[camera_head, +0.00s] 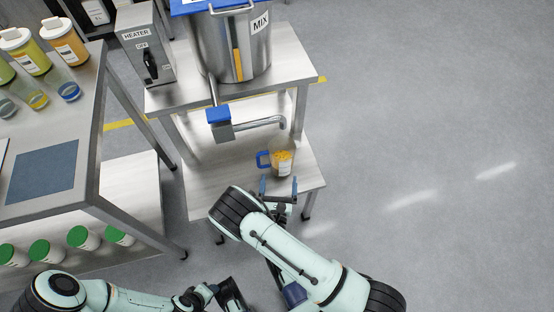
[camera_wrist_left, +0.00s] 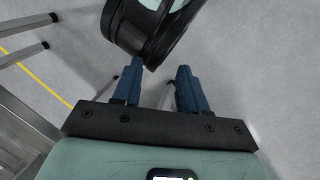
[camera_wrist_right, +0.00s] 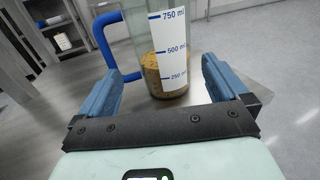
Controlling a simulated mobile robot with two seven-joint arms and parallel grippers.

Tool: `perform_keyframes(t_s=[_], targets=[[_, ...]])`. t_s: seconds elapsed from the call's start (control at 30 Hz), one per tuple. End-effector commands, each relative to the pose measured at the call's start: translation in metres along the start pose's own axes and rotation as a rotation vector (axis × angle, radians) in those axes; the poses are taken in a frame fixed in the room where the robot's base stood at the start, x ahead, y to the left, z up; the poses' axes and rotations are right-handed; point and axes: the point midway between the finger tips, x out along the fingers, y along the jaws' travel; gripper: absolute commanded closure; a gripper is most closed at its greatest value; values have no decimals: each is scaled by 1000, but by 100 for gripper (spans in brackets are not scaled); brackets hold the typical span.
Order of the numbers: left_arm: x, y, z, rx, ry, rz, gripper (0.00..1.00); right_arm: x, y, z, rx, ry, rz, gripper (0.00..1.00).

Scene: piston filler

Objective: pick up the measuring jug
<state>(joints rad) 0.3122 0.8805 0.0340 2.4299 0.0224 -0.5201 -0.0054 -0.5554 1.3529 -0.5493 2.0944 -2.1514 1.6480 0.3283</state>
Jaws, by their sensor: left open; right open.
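The measuring jug (camera_head: 282,160) is clear with a blue handle and holds yellow-brown contents. It stands upright on the lower shelf of the steel stand, below the spout. In the right wrist view the jug (camera_wrist_right: 168,45) shows a white scale, with its handle to the left. My right gripper (camera_head: 278,187) is open just in front of the jug; its blue fingers (camera_wrist_right: 158,88) point toward it, one to either side, and contact cannot be told. My left gripper (camera_wrist_left: 160,75) is open and empty, low at the bottom of the head view, with a dark arm part ahead of it.
The steel tank marked MIX (camera_head: 225,45) and the heater box (camera_head: 145,45) stand on the upper shelf. A blue-topped valve with a spout (camera_head: 220,122) hangs above the jug's left. A steel table (camera_head: 75,110) with jars is at left. The floor at right is clear.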

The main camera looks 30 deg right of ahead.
Motion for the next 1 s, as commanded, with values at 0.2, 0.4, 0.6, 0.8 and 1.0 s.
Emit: perform_keyframes(t_s=[0.2, 0.4, 0.6, 0.8, 1.0], targets=[[8, -3, -11, -2, 30, -2, 57, 41, -1, -1, 3, -1, -5, 0], [10, -4, -15, -3, 42, -2, 57, 56, -2, -1, -1, 1, -4, 0], [17, -6, -23, -5, 65, -4, 57, 74, -3, -4, 1, 0, -6, 0], [25, -10, -38, -8, 105, -6, 57, 103, -4, -5, 1, 1, -6, 0], [25, -10, -39, -8, 110, -6, 57, 107, -4, -4, -2, 2, -4, 0]])
